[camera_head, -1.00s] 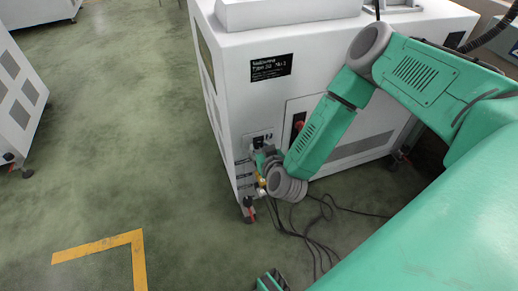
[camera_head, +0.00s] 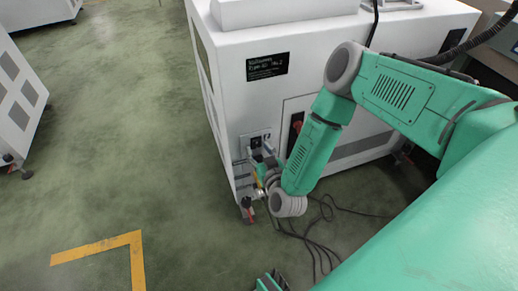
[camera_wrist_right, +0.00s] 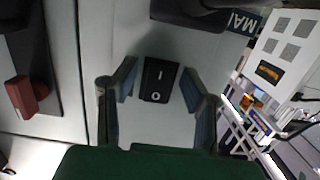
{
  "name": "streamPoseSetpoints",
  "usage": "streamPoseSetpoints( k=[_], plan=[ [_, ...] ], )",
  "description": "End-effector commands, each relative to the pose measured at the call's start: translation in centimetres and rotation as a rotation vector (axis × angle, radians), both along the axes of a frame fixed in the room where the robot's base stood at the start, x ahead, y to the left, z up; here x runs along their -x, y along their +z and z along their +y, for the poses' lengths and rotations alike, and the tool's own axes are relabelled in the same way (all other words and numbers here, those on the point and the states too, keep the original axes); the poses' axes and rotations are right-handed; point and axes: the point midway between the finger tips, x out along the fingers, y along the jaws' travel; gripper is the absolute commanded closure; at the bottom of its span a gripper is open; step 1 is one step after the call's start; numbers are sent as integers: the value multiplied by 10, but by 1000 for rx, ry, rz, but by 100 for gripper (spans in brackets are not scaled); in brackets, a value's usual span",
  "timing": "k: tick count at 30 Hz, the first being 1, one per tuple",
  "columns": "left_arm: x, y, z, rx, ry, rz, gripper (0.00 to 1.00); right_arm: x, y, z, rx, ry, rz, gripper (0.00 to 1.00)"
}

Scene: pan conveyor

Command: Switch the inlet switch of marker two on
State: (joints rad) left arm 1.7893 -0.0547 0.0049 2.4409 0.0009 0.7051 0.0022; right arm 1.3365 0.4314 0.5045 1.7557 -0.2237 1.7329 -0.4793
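The black rocker switch (camera_wrist_right: 158,80), marked I and O, sits on a light panel in the right wrist view. My right gripper (camera_wrist_right: 158,92) has its two fingers apart, one on each side of the switch, with nothing between them but the switch face. Contact cannot be told. In the head view my right gripper (camera_head: 258,160) is at the lower left corner of the white machine (camera_head: 235,95), by its inlet panel (camera_head: 246,141), which it partly hides. The machine has a black label (camera_head: 267,67) that appears to end in No.2. A green and dark part of mine shows at the bottom edge, possibly the left gripper (camera_head: 271,282).
Dark cables (camera_head: 320,235) lie on the floor below the machine. A red knob (camera_head: 298,127) is on its front. Another white machine (camera_head: 20,100) stands at the left. The green floor between them is free, with a yellow corner mark (camera_head: 100,247).

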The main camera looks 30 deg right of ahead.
Motion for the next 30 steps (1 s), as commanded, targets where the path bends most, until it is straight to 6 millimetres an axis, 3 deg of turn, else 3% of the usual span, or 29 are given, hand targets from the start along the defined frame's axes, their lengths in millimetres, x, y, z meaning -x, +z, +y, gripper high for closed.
streamPoseSetpoints(
  k=[13, 17, 25, 30],
  plan=[
    [1, 1, 0, 0, 0, -2, 38, 8, 3, 1, 1, -3, -4, 57],
    [1, 1, 0, 0, 0, -3, 38, 30, 5, 7, 0, -1, -1, 57],
    [1, 1, 0, 0, 0, -3, 38, 94, 12, 21, -2, -5, 4, 57],
    [1, 1, 0, 0, 0, -3, 38, 109, 10, 26, -10, -5, 12, 57]
  ],
)
